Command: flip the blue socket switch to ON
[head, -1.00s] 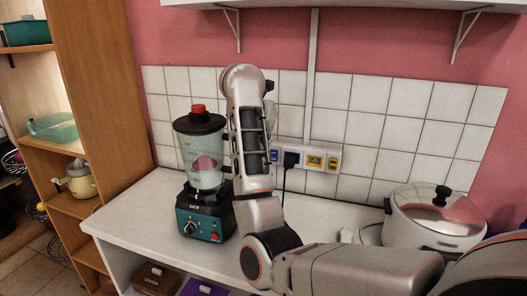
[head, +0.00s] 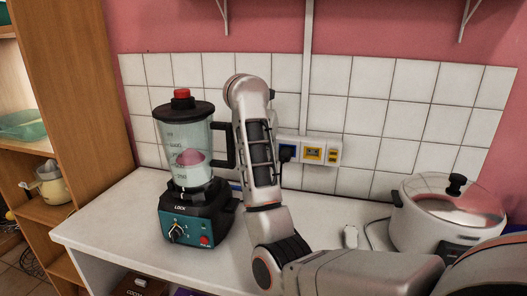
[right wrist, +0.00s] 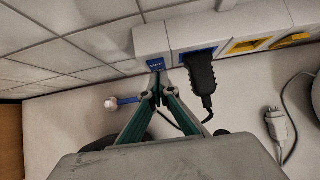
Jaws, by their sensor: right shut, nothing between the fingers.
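The socket strip runs along the tiled wall. In the right wrist view its blue switch (right wrist: 157,64) is on the white block at the left end. Its ON or OFF position is too small to tell. Beside it a black plug (right wrist: 201,76) sits in the blue socket (right wrist: 195,53), which also shows in the head view (head: 289,143). My right gripper (right wrist: 156,88) is shut and empty, its tips just below the blue switch; I cannot tell whether they touch it. In the head view my right arm hides this gripper and the switch. My left gripper is out of view.
A blender (head: 190,165) stands left of my right arm. A rice cooker (head: 440,215) stands at right. A loose white plug (head: 351,237) lies on the white counter (head: 110,215). Yellow sockets (head: 313,153) are right of the blue one. A blue-handled item (right wrist: 124,101) lies below the strip.

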